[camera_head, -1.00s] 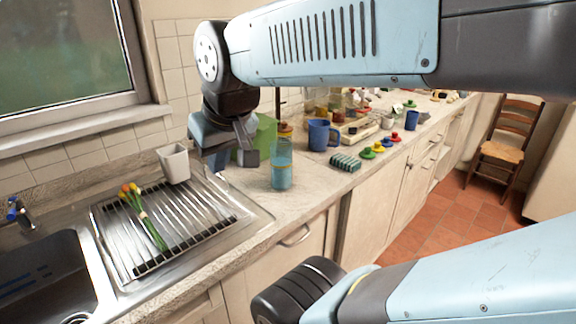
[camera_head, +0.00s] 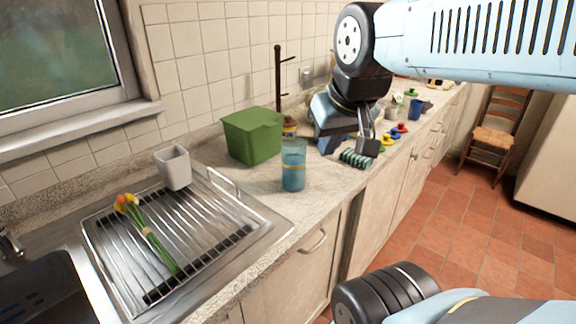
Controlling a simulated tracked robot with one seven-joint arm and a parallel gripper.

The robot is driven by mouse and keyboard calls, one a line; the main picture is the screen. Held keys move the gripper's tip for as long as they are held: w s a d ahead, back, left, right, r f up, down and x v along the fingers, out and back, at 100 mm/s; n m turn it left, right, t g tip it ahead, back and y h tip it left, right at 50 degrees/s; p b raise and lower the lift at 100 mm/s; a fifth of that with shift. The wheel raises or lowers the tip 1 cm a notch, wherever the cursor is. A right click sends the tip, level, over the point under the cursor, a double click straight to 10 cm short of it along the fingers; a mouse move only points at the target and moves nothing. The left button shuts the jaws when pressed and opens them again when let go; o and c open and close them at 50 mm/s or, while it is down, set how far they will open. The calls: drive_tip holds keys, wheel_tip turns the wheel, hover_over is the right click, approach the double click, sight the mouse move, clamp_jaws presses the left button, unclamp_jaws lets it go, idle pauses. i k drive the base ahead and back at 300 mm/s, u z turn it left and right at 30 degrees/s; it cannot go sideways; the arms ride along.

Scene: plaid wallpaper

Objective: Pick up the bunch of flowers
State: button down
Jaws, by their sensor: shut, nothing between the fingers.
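My gripper (camera_head: 368,148) is shut and empty. It is well to the right of the flowers, above the counter near a green-and-white striped sponge-like item (camera_head: 355,159). It hides part of the counter behind it.
A white-grey cup (camera_head: 173,168) stands at the rack's back edge. A green box (camera_head: 252,135) and a blue glass (camera_head: 293,166) stand between the rack and my gripper. Several small coloured items and a blue mug (camera_head: 416,109) are farther right. A sink (camera_head: 45,295) is at lower left.

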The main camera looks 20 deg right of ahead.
sight(128, 203)
drive_tip(key=u, duration=0.15)
drive_tip(key=k, duration=0.8)
drive_tip(key=z, duration=0.35)
drive_tip(key=i, duration=0.85)
drive_tip(key=u, duration=1.45)
